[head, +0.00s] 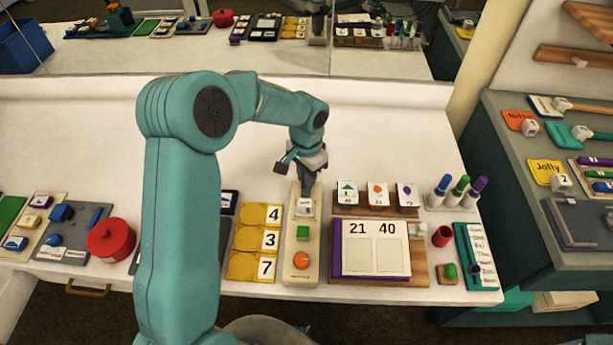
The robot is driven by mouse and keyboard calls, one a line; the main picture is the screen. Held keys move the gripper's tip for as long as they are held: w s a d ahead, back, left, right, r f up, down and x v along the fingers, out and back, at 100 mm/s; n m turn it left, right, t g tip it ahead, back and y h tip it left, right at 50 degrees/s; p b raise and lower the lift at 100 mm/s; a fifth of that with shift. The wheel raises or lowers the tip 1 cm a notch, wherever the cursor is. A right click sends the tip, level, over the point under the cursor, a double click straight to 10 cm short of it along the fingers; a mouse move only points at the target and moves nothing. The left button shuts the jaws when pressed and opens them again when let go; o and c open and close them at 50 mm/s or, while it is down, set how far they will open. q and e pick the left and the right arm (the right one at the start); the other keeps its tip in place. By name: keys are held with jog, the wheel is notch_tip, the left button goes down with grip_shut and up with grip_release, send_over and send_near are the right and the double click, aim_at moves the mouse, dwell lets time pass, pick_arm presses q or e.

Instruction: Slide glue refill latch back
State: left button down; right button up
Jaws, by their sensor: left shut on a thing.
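My left gripper (305,190) points down at the far end of this board, just beyond the label (304,207). It is shut on a small part there, which seems to be the latch. The fingers hide most of that part, and the label is too small to read. My right gripper is not in view.
Yellow number cards (255,242) lie close left of the board. A purple-edged 21 40 panel (371,247) and a card rack (376,210) stand close right. A red pot (111,240) is further left, markers (459,190) at right. The counter behind is clear up to the mirror.

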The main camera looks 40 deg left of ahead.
pick_arm(q)
jog(key=shift+w+a+r, duration=0.1)
jog(key=shift+w+a, duration=0.05)
jog(key=shift+w, duration=0.1)
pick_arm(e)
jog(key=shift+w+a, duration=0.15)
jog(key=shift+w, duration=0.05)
pick_arm(q)
jog(key=c, duration=1.1)
grip_release()
jog(key=shift+o, duration=0.2)
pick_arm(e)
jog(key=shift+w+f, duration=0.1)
pick_arm(q)
jog(key=shift+s+r, duration=0.1)
notch_tip(320, 180, up, 16)
